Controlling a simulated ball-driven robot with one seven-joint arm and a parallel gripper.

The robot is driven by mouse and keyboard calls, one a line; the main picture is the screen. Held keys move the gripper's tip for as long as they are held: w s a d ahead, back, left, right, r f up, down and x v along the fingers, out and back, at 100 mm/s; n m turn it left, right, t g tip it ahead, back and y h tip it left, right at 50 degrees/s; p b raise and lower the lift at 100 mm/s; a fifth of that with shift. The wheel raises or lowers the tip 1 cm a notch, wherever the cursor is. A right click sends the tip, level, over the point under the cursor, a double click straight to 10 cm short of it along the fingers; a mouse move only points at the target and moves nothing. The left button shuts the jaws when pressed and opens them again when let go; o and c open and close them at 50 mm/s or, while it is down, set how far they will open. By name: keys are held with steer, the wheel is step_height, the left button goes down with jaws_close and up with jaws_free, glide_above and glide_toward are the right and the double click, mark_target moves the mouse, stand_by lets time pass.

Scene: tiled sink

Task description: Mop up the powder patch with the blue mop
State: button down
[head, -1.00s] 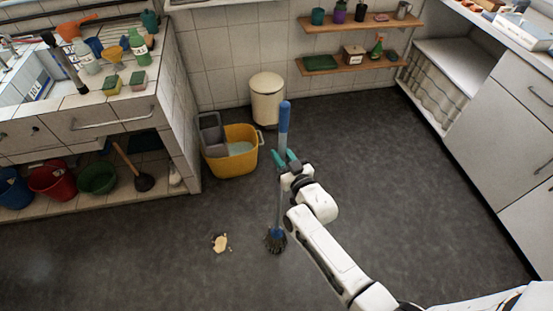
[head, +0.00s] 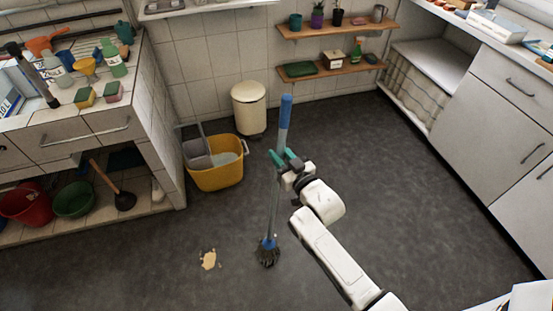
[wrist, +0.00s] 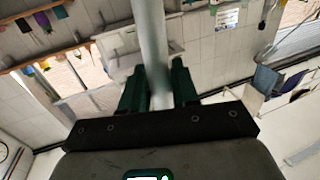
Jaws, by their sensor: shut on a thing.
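The blue mop (head: 275,205) stands nearly upright in the head view, with a blue grip at its top and a dark, stringy head at the floor. My gripper (head: 285,160) is shut on the mop's shaft below the blue grip. In the wrist view the pale shaft (wrist: 152,45) passes between the green fingers of my gripper (wrist: 160,88). The powder patch (head: 209,260) is a small tan, irregular spot on the dark floor. It lies to the left of the mop head, with a strip of bare floor between them.
A yellow mop bucket (head: 222,175) with a grey wringer stands behind and left of the mop. A cream bin (head: 250,108) stands by the back wall. The tiled sink counter (head: 95,125) is on the left, white cabinets (head: 490,125) on the right. Floor around the patch is clear.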

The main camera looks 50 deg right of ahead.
steer(key=shift+w+d+b, duration=0.2)
steer(key=shift+d+b, duration=0.2)
steer(key=shift+d, duration=0.35)
steer(key=shift+w+d+b, duration=0.15)
steer(key=shift+d+b, duration=0.25)
steer(key=shift+d, duration=0.4)
steer(key=shift+w+d+b, duration=0.2)
steer(key=shift+d+b, duration=0.2)
steer(key=shift+d, duration=0.35)
steer(key=shift+w, duration=0.1)
